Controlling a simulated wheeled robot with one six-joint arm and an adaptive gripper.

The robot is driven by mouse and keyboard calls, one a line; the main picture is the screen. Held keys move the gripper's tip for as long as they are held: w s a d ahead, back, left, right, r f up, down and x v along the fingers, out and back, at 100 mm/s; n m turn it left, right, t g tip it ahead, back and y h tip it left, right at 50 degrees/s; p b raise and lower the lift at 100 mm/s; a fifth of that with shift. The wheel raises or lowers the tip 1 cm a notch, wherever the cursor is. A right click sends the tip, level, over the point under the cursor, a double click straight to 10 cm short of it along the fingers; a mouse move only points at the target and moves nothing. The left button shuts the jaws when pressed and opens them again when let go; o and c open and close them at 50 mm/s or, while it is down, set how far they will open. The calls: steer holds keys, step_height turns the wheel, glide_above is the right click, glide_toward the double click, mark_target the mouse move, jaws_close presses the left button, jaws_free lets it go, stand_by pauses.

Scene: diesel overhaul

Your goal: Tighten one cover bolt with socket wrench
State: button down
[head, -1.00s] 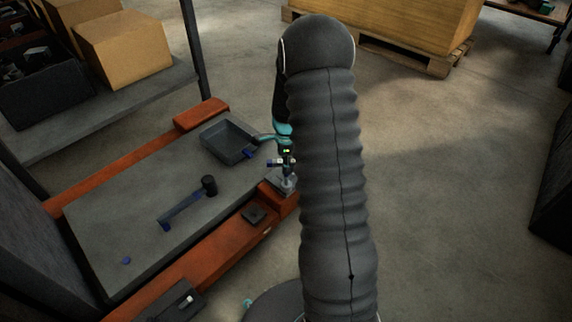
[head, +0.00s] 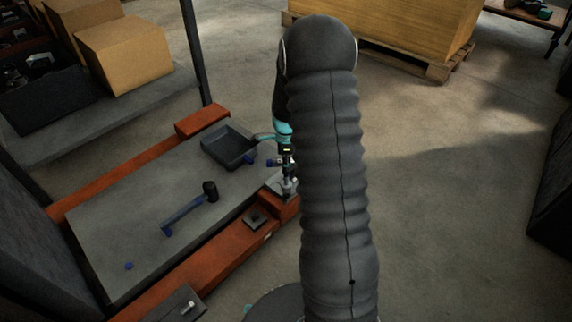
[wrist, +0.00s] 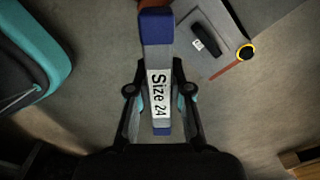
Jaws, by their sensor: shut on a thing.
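The wrench points away from my gripper, to the top of the wrist view. In the head view my gripper (head: 287,160) is beside the right edge of the workbench, partly behind my arm. Below it is a small grey block (head: 284,187) on the orange frame. I cannot tell whether the wrench touches it. No cover bolt can be made out clearly.
A dark square plate (head: 256,218) sits on the orange beam.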

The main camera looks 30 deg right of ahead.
steer(key=shift+r+p, duration=1.9)
steer(key=shift+r, duration=1.2)
steer(key=shift+s+a+f, duration=0.1)
steer(key=shift+s, duration=0.25)
steer(key=s+a+b, duration=0.1)
steer(key=s, duration=0.5)
steer(key=shift+a, duration=0.4)
